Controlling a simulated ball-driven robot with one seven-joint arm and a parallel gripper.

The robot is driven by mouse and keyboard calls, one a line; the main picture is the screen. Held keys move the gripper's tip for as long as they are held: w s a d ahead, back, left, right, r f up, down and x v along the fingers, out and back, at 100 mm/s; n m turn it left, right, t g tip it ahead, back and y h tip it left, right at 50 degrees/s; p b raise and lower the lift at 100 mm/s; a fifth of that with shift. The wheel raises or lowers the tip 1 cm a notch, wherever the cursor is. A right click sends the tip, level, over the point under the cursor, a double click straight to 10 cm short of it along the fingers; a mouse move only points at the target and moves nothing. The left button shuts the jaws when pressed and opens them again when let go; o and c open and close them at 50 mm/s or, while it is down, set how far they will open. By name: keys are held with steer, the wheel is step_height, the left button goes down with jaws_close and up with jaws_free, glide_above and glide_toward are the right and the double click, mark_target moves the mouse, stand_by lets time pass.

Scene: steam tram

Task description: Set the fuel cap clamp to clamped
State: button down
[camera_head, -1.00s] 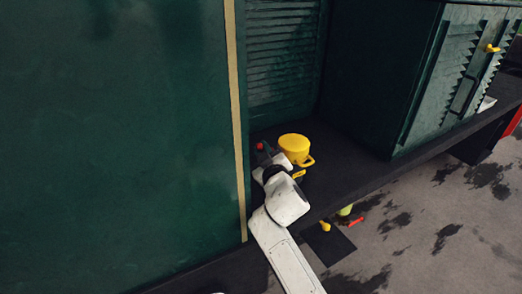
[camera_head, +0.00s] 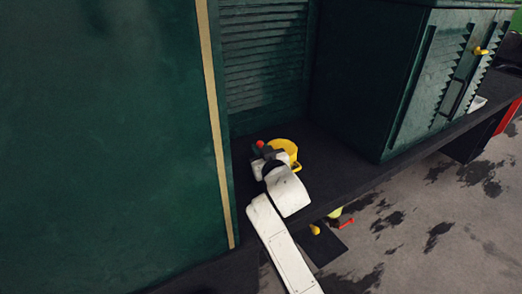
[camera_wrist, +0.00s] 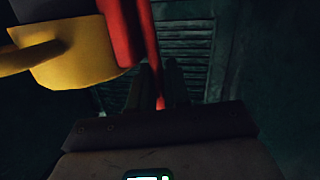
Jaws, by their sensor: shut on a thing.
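The yellow fuel cap (camera_head: 287,146) sits on the dark ledge in the head view, partly hidden behind my white wrist. In the wrist view the yellow cap (camera_wrist: 80,62) fills the upper left, with its handle pointing left. The clamp shows as a red bar (camera_wrist: 122,35) beside the cap and a thin red lever (camera_wrist: 154,60). The lever runs down between the dark fingers of my gripper (camera_wrist: 157,88), which is shut on it. In the head view a red tip (camera_head: 260,144) shows by my gripper, left of the cap; the fingers are hard to make out there.
A green panel with a tan strip (camera_head: 213,110) stands close on the left. A louvred wall (camera_head: 262,65) is behind the cap. A green cabinet (camera_head: 400,90) stands on the ledge (camera_head: 345,165) to the right. The ledge between is clear.

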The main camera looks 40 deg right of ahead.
steer(key=c, duration=1.2)
jaws_free()
steer(key=b+v, duration=0.1)
steer(key=v, duration=0.9)
steer(key=shift+s+b, duration=0.35)
steer(key=shift+o, duration=0.2)
steer(key=shift+a, duration=0.1)
